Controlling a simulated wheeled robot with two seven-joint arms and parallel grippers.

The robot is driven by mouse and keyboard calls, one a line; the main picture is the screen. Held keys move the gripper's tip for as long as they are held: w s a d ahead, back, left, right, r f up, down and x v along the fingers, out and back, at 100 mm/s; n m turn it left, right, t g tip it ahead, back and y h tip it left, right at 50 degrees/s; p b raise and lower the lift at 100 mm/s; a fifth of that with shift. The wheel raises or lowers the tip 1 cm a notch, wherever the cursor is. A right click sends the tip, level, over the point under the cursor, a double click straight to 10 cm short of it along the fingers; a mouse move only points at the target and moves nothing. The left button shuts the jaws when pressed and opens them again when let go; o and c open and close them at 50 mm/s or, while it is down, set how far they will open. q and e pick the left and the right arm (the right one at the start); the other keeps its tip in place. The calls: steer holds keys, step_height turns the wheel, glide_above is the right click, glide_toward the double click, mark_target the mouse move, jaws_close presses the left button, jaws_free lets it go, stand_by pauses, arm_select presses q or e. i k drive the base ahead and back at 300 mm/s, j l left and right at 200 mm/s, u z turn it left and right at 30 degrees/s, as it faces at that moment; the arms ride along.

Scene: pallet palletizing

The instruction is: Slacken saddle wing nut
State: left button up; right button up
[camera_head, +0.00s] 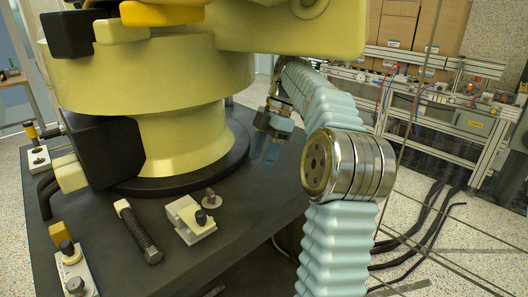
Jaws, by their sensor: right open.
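No part can be told for certain as the saddle wing nut. My right gripper (265,154) hangs above the bench right of the yellow machine, fingers pointing down. It is open, with nothing seen between its blue fingers, and is behind and right of the saddle block, apart from it. My left gripper is out of view.
A black threaded rod with a pale end (138,232) lies left of the block. Fittings with knobs (72,262) sit at the bench's left edge. The machine's yellow overhang is above my right gripper. Black cables (425,230) lie on the floor at right.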

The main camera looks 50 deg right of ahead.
mark_target(211, 196)
steer(key=k+j, duration=0.75)
steer(key=k, duration=0.1)
